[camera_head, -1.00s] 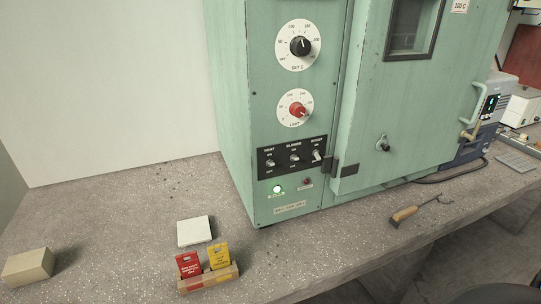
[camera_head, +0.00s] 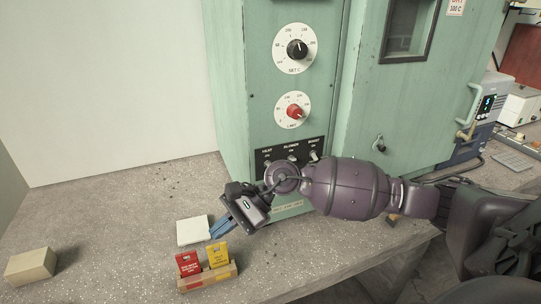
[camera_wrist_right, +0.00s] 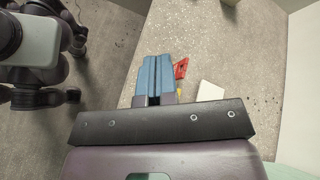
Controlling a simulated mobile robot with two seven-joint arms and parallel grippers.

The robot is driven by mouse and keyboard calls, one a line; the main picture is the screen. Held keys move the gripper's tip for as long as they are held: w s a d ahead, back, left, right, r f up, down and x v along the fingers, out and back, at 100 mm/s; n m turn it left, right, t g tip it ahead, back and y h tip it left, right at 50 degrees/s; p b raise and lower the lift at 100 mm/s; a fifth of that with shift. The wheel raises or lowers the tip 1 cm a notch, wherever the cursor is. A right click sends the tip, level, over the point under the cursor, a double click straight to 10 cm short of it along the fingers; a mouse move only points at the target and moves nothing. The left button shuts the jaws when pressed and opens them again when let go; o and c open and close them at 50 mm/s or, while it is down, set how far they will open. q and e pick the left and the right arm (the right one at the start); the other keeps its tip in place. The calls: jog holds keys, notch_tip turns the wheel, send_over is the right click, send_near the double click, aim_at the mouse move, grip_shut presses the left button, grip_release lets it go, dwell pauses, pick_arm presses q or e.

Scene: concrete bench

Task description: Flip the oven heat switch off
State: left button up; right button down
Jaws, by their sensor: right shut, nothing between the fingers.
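The green oven (camera_head: 230,100) stands on the bench. Its black switch panel (camera_head: 303,150) carries the heat, blower and boost switches. The heat switch (camera_head: 267,161) is at the panel's left end, just above my right wrist; its lever position is hard to make out. My right gripper (camera_head: 222,229) is in front of the oven's lower left, below and left of the panel, touching no switch. Its blue fingers point down-left and are shut and empty, as the right wrist view (camera_wrist_right: 155,75) also shows. My right forearm hides the lower panel and the indicator lamps. My left gripper is not seen.
A white pad (camera_head: 193,231) lies beside the right fingertips. A wooden holder (camera_head: 208,281) with a red packet (camera_head: 188,264) and a yellow packet (camera_head: 218,255) stands in front. A beige block (camera_head: 31,266) is at far left. The bench between is clear.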

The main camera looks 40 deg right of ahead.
jog(key=w+d+r+n+t+h, duration=0.1)
jog(key=w+d+r+n+h, duration=0.25)
jog(key=d, duration=0.25)
jog(key=w+d+r+n+h, duration=0.2)
jog(key=d+n+h, duration=0.2)
jog(key=d, duration=0.1)
jog(key=n+t+h, duration=0.2)
jog(key=n+h, duration=0.1)
jog(key=h, duration=0.2)
send_near(269, 164)
notch_tip(269, 164, up, 3)
jog(key=shift+s+a, duration=0.1)
jog(key=shift+s, duration=0.25)
jog(key=shift+f, duration=0.15)
jog(key=x, duration=1)
jog(key=shift+s, duration=0.1)
jog(key=shift+s+f, duration=0.1)
jog(key=shift+f, duration=0.05)
jog(key=shift+s+f+b, duration=0.1)
jog(key=shift+b, duration=0.25)
